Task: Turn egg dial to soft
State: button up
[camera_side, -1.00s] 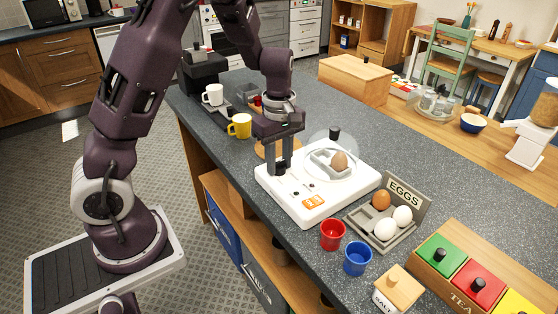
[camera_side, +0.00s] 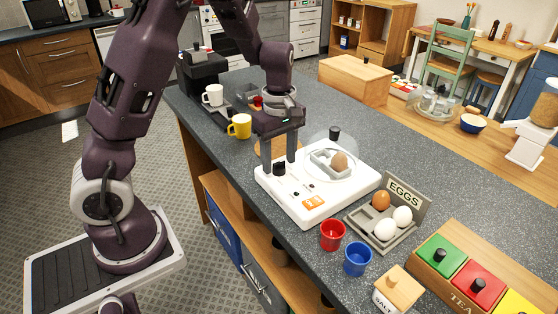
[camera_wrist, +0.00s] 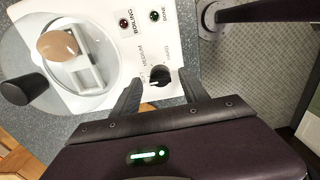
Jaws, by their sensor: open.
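The egg cooker (camera_side: 320,203) is a white slab on the grey counter. Its black dial (camera_side: 279,168) also shows in the wrist view (camera_wrist: 160,75), near the printed words MEDIUM and HARD; a third label on its left is too small to read. A pale mark shows at the dial's lower left edge there; its exact setting is unclear. My gripper (camera_side: 279,162) is open, its two fingers apart on either side of the dial. In the wrist view my gripper (camera_wrist: 160,85) has its fingertips just below the dial. Whether they touch it cannot be told.
A brown egg (camera_side: 339,161) sits in a holder on the cooker; the clear lid with a black knob (camera_side: 334,133) is beside it. An egg tray (camera_side: 362,218), red cup (camera_side: 332,235) and blue cup (camera_side: 357,258) stand in front. A yellow mug (camera_side: 239,126) stands behind left.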

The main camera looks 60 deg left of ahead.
aim_at(279, 163)
notch_tip(279, 163, up, 6)
jog(key=shift+f, duration=0.1)
jog(key=shift+s+d+r, duration=0.15)
jog(key=shift+r, duration=0.2)
jog(key=s+d+r+m+t, duration=0.2)
jog(key=s+d+r+m, duration=0.2)
jog(key=s+m, duration=0.5)
jog(key=s+d+r+m+t, duration=0.3)
jog(key=s+d+r+m, duration=0.2)
jog(key=s+m, duration=0.4)
jog(key=shift+s+d+r+t, duration=0.25)
jog(key=shift+s+r, duration=0.35)
jog(key=shift+s, duration=0.6)
